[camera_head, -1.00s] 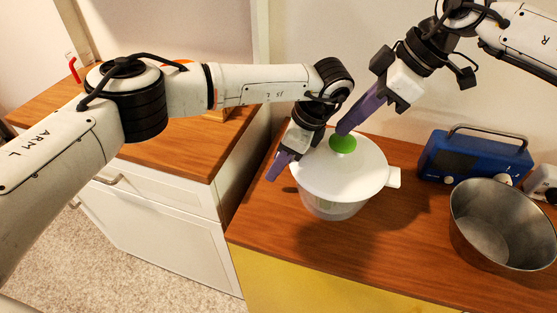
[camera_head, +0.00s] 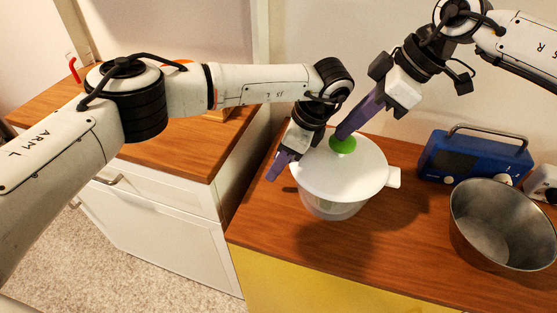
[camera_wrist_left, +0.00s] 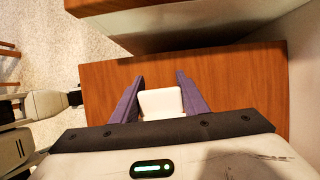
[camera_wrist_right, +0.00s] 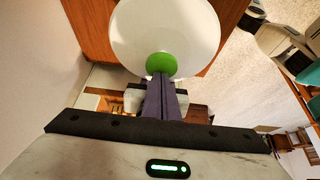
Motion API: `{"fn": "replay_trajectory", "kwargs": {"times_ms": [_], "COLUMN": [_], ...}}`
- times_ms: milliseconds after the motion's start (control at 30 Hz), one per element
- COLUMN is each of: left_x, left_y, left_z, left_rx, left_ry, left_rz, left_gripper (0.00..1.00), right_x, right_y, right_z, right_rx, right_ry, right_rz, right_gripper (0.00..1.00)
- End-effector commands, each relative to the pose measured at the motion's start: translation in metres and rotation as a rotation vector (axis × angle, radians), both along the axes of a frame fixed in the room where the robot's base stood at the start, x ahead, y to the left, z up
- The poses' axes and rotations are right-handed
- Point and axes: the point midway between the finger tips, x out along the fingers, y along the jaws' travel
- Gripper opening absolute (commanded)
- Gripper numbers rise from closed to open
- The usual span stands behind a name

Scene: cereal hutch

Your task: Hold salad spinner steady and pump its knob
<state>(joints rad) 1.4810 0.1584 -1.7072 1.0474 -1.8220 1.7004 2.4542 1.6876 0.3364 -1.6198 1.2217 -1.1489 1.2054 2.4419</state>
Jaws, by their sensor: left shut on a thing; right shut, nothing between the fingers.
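My right gripper (camera_head: 341,134) is shut and empty, reaching down from the upper right. Its fingertips are at the green knob, which also shows in the right wrist view (camera_wrist_right: 161,65); they seem to touch its top.
A wall is close behind. A gap separates the left cabinet (camera_head: 165,220).

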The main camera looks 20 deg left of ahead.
Motion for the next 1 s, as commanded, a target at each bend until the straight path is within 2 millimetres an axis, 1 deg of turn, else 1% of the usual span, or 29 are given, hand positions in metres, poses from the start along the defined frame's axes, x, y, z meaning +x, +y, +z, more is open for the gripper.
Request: {"fn": "replay_trajectory", "kwargs": {"times_ms": [367,533,667,900,1000], "left_x": [0.0,0.0,0.0,0.0,0.0], "left_y": [0.001,0.001,0.001,0.001,0.001], "left_z": [0.0,0.0,0.0,0.0,0.0], "left_rx": [0.001,0.001,0.001,0.001,0.001], "left_ry": [0.0,0.0,0.001,0.001,0.001], "left_rz": [0.001,0.001,0.001,0.001,0.001], "left_gripper": [0.0,0.0,0.0,0.0,0.0], "right_x": [0.0,0.0,0.0,0.0,0.0], "right_y": [-0.001,-0.001,-0.001,0.0,0.0], "right_z": [-0.017,-0.016,-0.011,0.006,0.01], "right_rx": [-0.002,-0.002,-0.002,0.0,0.0], "right_ry": [0.0,-0.001,-0.002,-0.001,-0.001], "right_rz": [0.0,0.0,-0.001,0.0,0.0], "right_gripper": [0.0,0.0,0.0,0.0,0.0]}}
